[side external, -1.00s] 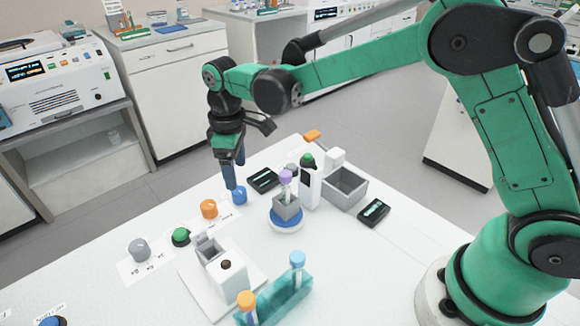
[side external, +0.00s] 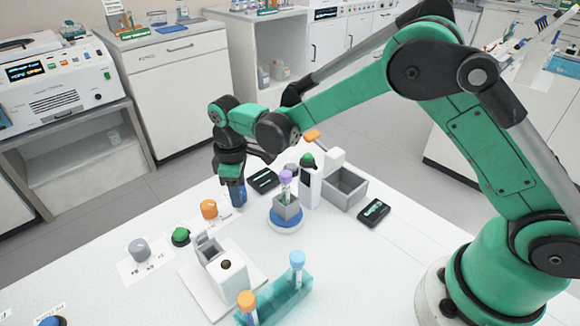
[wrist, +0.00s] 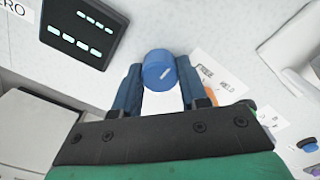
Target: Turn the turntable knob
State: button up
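The blue knob (wrist: 159,69) stands on the table between the two fingers of my gripper (wrist: 158,80) in the wrist view, a pale line marked on its top. The fingers are apart, one on each side of it; I cannot tell whether they touch it. In the side external view my gripper (side external: 235,196) points down over the knob and mostly hides it. The turntable (side external: 286,219) is a round blue and white base. It carries a grey holder (side external: 287,206) with a purple-capped tube (side external: 286,180) upright in it.
An orange knob (side external: 209,209) stands close to the left of my gripper. A black display box (side external: 263,180) lies just behind it on the right. A green button (side external: 181,236), a grey knob (side external: 139,249) and a tube rack (side external: 275,300) are nearer the front.

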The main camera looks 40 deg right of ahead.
grip_shut()
jog(key=shift+m, duration=0.3)
jog(key=m, duration=0.3)
jog(key=shift+m, duration=1.8)
jog(key=o, duration=0.9)
grip_release()
jog(key=shift+r, duration=0.1)
